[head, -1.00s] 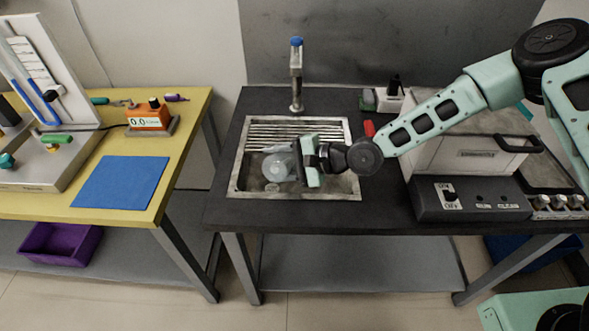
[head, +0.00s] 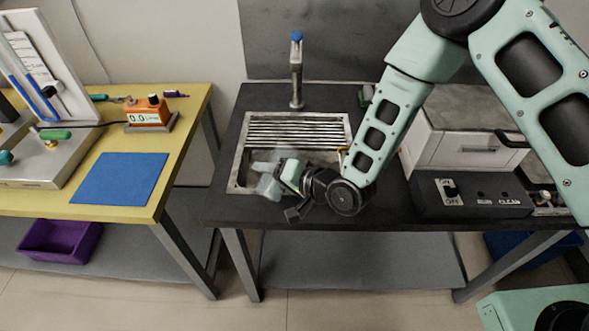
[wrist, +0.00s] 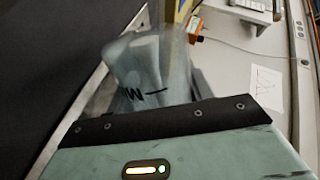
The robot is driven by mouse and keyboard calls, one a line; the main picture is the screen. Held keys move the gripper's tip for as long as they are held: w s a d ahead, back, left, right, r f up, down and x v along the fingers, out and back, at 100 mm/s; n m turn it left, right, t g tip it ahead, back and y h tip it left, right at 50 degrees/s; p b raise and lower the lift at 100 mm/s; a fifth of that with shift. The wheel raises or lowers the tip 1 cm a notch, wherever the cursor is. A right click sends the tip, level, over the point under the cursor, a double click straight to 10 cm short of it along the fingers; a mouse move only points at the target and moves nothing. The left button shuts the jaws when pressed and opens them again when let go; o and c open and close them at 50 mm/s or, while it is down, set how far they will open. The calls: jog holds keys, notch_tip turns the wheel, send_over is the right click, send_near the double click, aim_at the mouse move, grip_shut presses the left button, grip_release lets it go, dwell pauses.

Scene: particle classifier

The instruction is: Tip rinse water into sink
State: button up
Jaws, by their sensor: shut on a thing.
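My gripper (head: 284,174) is shut on a clear vessel (head: 266,184) over the front left part of the sink (head: 234,178). The vessel is see-through and looks tilted in the head view. In the wrist view the vessel (wrist: 138,68) shows pale and blurred beyond the jaw, with dark marking on its side. I cannot tell whether water is in it or leaving it. The sink has a ribbed drain area (head: 300,130) at the back, and my arm covers its front right part.
A tap (head: 296,75) with a blue top stands behind the sink. A white box-like device (head: 465,150) and a dark switch panel (head: 470,198) stand to the right. A yellow table (head: 185,130) with a blue mat (head: 119,179) is at the left.

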aim_at(268, 188)
jog(key=shift+d+f+n+b, duration=0.1)
jog(key=shift+f+n+b, duration=0.3)
jog(key=shift+f, duration=0.45)
jog(key=shift+w+r+t+b, duration=0.1)
jog(key=shift+r+t+b, duration=0.2)
jog(key=shift+t, duration=0.2)
jog(key=n+b, duration=0.1)
jog(key=n+t+b, duration=0.1)
jog(key=n+b, duration=0.1)
jog(key=shift+w+d+r+t, duration=0.1)
jog(key=shift+w+r+t, duration=0.15)
jog(key=shift+r+t, duration=0.1)
jog(key=shift+s+a+r+n+t+b, duration=0.2)
jog(key=shift+s+r+n+t+b, duration=0.2)
jog(key=shift+n+b, duration=0.6)
jog(key=shift+s+b, duration=0.1)
jog(key=shift+b, duration=0.5)
jog(key=shift+s+a+f+n+t+b, duration=0.15)
jog(key=shift+f+n+t+b, duration=0.3)
jog(key=shift+b, duration=0.6)
jog(key=n+b, duration=0.1)
jog(key=r+n+b, duration=0.1)
jog(key=shift+s+a+r+t+b, duration=0.15)
jog(key=shift+s+t+b, duration=0.2)
jog(key=shift+s+t, duration=0.05)
jog(key=shift+s+a+r+n+y+b, duration=0.1)
jog(key=shift+s+r+n+y+b, duration=0.15)
jog(key=shift+r+n+b, duration=0.55)
jog(key=shift+f, duration=0.15)
